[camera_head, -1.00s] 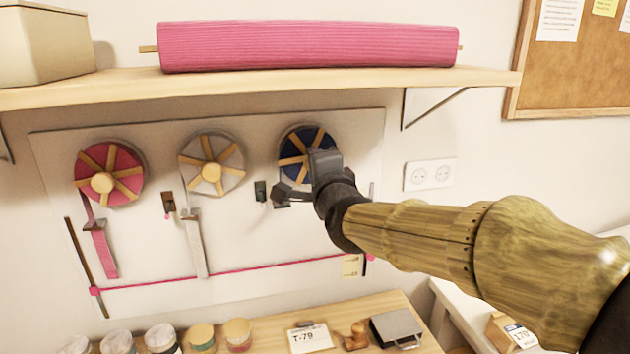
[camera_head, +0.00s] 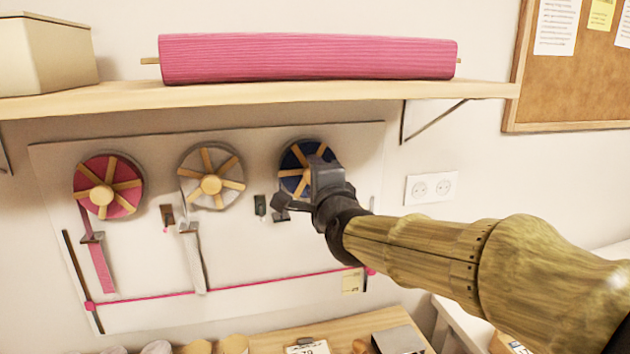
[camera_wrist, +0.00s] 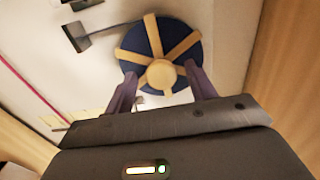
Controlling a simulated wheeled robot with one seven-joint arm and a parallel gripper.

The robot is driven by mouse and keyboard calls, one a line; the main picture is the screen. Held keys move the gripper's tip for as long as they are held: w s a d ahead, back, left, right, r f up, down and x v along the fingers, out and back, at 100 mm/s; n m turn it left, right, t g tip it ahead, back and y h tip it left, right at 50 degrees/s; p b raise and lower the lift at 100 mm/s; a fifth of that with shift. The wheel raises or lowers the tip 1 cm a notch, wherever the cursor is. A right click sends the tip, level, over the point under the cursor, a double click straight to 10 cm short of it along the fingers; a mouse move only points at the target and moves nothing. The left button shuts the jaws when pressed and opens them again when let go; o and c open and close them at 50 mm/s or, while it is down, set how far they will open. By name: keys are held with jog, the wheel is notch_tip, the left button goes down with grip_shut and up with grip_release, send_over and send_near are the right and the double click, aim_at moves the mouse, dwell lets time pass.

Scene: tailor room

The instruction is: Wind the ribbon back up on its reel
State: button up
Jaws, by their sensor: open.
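Three reels with wooden spokes and round wooden hubs hang in a row on a pale wall board (camera_head: 250,250). The red reel (camera_head: 122,201) is at left, with a pink ribbon (camera_head: 101,268) hanging from it past a small dark guide. The white reel (camera_head: 193,164) is in the middle, with a pale ribbon (camera_head: 195,262) hanging down. The dark blue reel (camera_head: 290,160) is at right, partly hidden by my gripper (camera_head: 304,190). In the wrist view, my open fingers (camera_wrist: 162,88) lie on either side of the blue reel's hub (camera_wrist: 161,74). I see no ribbon hanging from the blue reel.
A shelf (camera_head: 250,96) above carries a pink roll (camera_head: 310,60) and a box (camera_head: 45,55). A pink line (camera_head: 230,284) crosses the board's lower part. A table (camera_head: 290,332) with small items stands below. A wall socket (camera_head: 431,188) is at right.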

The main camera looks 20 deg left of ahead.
jog(key=shift+s+d, duration=0.1)
jog(key=p+v, duration=0.2)
jog(key=v, duration=1.5)
jog(key=shift+s, duration=0.15)
dwell(0.4)
